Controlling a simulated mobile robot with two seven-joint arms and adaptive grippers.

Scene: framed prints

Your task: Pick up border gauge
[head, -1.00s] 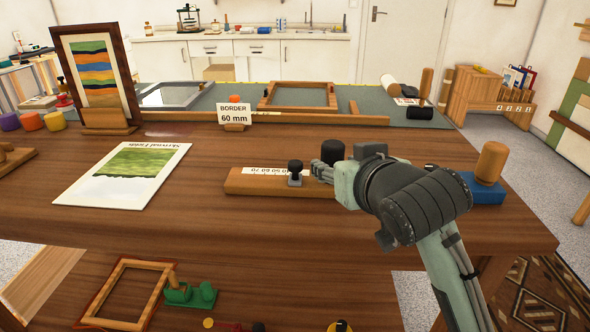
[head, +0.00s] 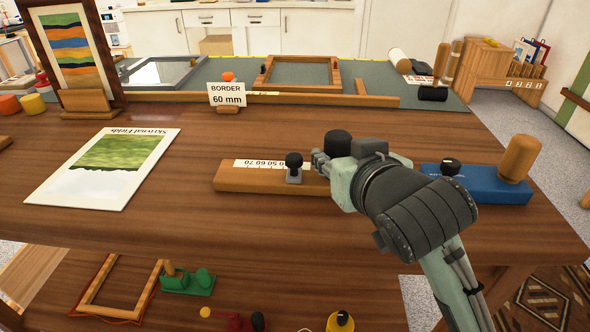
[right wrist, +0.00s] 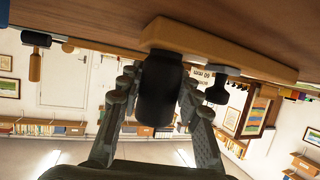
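The border gauge (head: 255,180) is a wooden bar with a white number scale, lying on the brown table. A small dark-knobbed slider (head: 294,168) sits on it, and an upright black handle (head: 338,142) stands toward its right end. My right gripper (head: 322,162) is at this handle. In the right wrist view, the black handle (right wrist: 160,92) is between the two fingers of the gripper (right wrist: 158,82), which look spread with narrow gaps beside it. The wooden bar (right wrist: 215,52) shows beyond the fingertips. My left gripper is out of view.
A blue block (head: 475,184) with a wooden handle stands right of my right arm. A print (head: 105,165) lies at left. A "BORDER 60 mm" sign (head: 227,95) stands behind the gauge, near a wooden rail (head: 300,99). The table between print and gauge is clear.

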